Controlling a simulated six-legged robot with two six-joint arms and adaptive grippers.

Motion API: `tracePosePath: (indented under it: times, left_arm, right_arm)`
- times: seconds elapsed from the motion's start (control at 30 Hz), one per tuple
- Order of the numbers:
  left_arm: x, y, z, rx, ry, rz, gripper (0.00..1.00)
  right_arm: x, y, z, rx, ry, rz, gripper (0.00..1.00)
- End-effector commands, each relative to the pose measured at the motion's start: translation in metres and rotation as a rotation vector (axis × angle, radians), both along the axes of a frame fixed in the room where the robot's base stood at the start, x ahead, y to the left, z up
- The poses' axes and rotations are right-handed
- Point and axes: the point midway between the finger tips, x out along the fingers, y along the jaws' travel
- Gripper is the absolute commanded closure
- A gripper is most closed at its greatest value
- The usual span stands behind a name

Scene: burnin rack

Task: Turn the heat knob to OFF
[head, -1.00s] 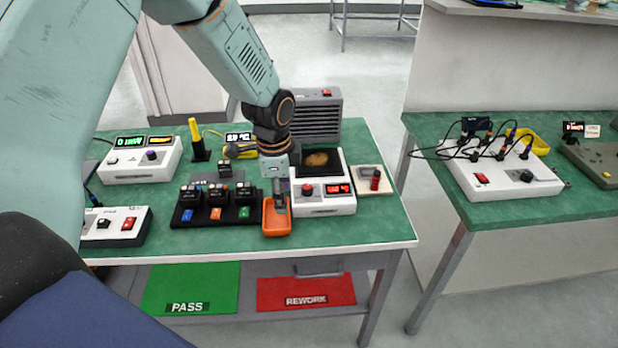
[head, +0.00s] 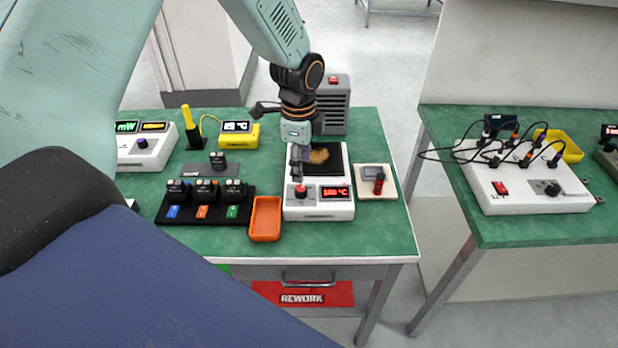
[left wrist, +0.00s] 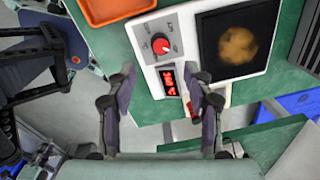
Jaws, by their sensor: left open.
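The heat knob is a red round knob (head: 301,191) on the front panel of a white hot-plate unit (head: 320,209). A red-lit display (head: 336,192) in °C sits to its right, and a dark plate with a brown patch (head: 318,157) lies behind. My left gripper (head: 297,168) is above the unit, just behind the knob in the picture. In the left wrist view the knob (left wrist: 160,46) shows a white pointer mark, beyond the two spread fingers (left wrist: 160,92). The fingers are apart and empty, not touching the knob. My right gripper is not in view.
An orange tray (head: 265,218) stands left of the unit. A black rack (head: 205,208) with several small modules is farther left. A beige pad with a red-topped switch (head: 378,182) lies to the right. A grey vented box (head: 333,105) stands behind.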

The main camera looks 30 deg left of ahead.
Motion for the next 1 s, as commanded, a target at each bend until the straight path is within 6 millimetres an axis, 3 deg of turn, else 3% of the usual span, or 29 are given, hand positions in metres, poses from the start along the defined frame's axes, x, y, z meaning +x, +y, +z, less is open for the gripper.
tracePosePath:
  times: [0.17,0.6,1.0]
  left_arm:
    - [-0.005,0.000,-0.008,-0.001,0.004,0.002,0.48]
    - [-0.005,0.000,-0.070,-0.001,0.003,0.000,0.48]
    - [-0.001,-0.001,-0.079,-0.001,0.001,0.000,0.48]
  right_arm:
    - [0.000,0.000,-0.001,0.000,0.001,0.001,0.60]
    - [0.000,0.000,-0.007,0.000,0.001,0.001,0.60]
    - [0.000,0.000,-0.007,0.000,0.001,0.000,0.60]
